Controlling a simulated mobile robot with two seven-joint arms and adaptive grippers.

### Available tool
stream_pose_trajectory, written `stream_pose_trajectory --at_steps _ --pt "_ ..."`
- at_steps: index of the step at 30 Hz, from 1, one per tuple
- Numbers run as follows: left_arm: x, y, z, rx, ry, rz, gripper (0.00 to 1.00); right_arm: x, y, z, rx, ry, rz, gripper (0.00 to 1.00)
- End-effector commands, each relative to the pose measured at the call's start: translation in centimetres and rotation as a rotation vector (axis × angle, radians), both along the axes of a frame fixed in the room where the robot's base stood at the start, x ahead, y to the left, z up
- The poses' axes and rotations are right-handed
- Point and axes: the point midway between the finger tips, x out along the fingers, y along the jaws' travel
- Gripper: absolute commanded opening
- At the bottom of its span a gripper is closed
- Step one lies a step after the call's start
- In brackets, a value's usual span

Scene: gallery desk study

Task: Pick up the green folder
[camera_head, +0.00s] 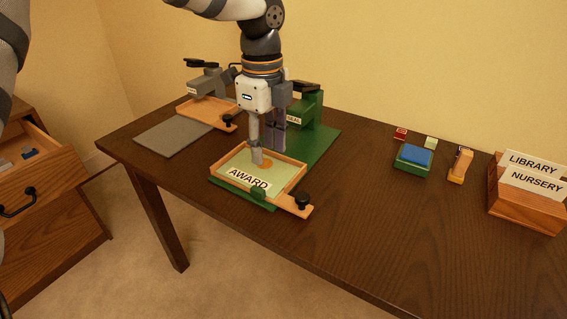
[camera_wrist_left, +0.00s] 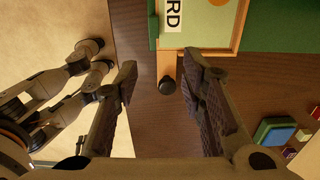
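A pale green folder marked AWARD, with an orange disc (camera_head: 231,165), lies in a wooden tray (camera_head: 297,182) on the green base of a press. Part of it shows at the top of the left wrist view (camera_wrist_left: 206,22). My left gripper (camera_head: 268,156) points down over the tray and hides part of the folder's far side. In the left wrist view its fingers (camera_wrist_left: 160,66) are spread wide with nothing between them. The tray's black knob (camera_wrist_left: 167,85) shows beyond the gap. I cannot tell the fingertips' height above the tray.
The green press (camera_head: 305,107) stands close behind my left gripper. A grey press (camera_head: 212,84) with another wooden tray (camera_head: 201,112) stands back left. A blue-topped pad (camera_head: 413,156), a stamp (camera_head: 460,165) and a card holder (camera_head: 525,208) stand right. The front right desk is clear.

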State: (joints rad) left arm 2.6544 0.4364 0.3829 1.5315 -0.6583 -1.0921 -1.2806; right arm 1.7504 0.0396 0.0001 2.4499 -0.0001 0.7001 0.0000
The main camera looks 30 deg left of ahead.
Motion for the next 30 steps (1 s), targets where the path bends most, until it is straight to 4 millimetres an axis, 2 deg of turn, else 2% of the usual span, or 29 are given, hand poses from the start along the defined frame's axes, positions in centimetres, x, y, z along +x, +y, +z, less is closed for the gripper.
stream_pose_trajectory --at_steps 1,3,10,15,18,24,25,29,30 --pt "-0.2 0.0 -1.6 -0.002 0.012 0.000 0.37 -0.2 0.0 -0.2 0.000 0.007 0.000 0.44" --pt "-0.2 0.0 -3.3 -0.001 0.012 0.000 0.37 -0.3 0.0 -0.2 -0.001 0.011 0.000 0.44" --pt "-0.2 0.2 -6.6 -0.003 0.009 0.003 0.37 -0.4 0.0 -0.3 -0.001 0.014 -0.001 0.44" --pt "-0.3 0.7 -9.8 -0.002 0.009 0.003 0.37 -0.5 0.0 -0.4 -0.001 0.017 -0.001 0.44" --pt "-0.3 0.7 -10.7 -0.002 0.006 0.003 0.37 -0.5 0.0 -0.5 0.000 0.018 -0.001 0.44" --pt "-0.3 0.7 -10.7 -0.002 0.003 0.004 0.37 -0.5 0.0 -0.5 -0.001 0.017 -0.001 0.44" --pt "-0.3 0.7 -10.7 -0.002 0.003 0.004 0.32 -0.5 0.0 -0.5 -0.001 0.017 -0.001 0.44" --pt "-0.3 0.7 -10.7 -0.002 0.004 0.004 0.03 -0.5 0.0 -0.5 -0.001 0.017 -0.001 0.44" --pt "-0.3 0.7 -10.7 -0.002 0.004 0.004 0.00 -0.5 0.0 -0.5 -0.001 0.017 -0.001 0.44"
